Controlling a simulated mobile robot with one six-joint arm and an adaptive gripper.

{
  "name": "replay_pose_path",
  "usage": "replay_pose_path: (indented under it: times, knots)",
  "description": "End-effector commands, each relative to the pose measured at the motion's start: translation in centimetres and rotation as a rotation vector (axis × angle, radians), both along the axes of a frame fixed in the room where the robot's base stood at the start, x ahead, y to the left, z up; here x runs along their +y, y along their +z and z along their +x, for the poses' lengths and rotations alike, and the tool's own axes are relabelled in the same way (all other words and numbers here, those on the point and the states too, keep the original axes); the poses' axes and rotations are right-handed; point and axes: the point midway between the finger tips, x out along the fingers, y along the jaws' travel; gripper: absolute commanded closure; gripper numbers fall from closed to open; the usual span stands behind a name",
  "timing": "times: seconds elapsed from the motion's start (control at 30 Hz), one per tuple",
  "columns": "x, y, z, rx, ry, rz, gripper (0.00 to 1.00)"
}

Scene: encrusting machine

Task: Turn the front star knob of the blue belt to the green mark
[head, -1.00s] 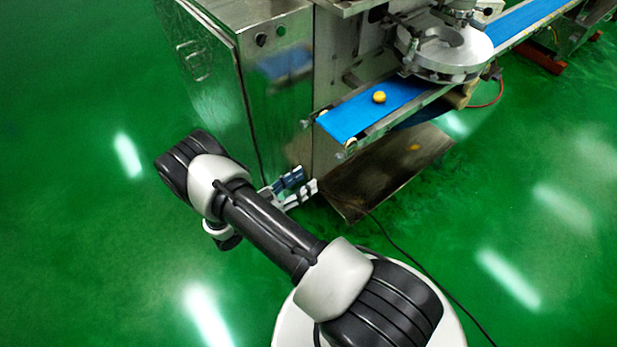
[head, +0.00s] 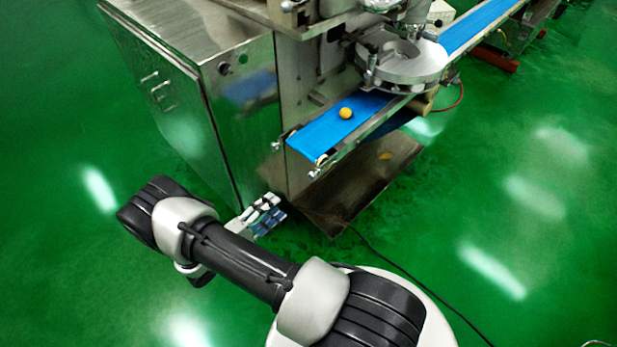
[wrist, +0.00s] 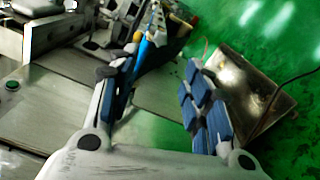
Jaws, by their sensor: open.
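The blue belt (head: 322,136) slopes out of the machine, with small metal fittings (head: 316,172) at its front end. In the head view I cannot make out a star shape or a green mark there. My gripper (head: 274,208) is open and empty, low and left of the belt end, apart from it. In the wrist view my gripper (wrist: 160,64) has its blue-padded fingers spread, and the belt (wrist: 146,48) shows small beyond them. A dark lobed shape (wrist: 108,71) by the left finger may be a knob; I cannot tell.
The steel cabinet (head: 165,90) stands just behind my gripper. A metal tray (head: 372,182) sits below the belt. A black cable (head: 385,258) crosses the green floor, which is open at right.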

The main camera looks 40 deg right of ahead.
Motion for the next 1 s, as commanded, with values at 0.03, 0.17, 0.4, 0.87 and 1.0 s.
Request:
replay_pose_path:
  times: [0.03,0.17,0.4,0.87,1.0]
  knots:
    - [0.3,0.1,0.0,0.129,0.002,-0.011,0.55]
    - [0.8,0.1,-0.1,0.503,0.000,-0.039,0.55]
    - [1.8,0.2,-0.1,1.132,0.001,-0.089,0.55]
    - [0.4,0.1,-0.1,1.478,-0.005,-0.112,0.55]
    - [-2.4,0.0,0.0,1.478,-0.007,-0.110,0.55]
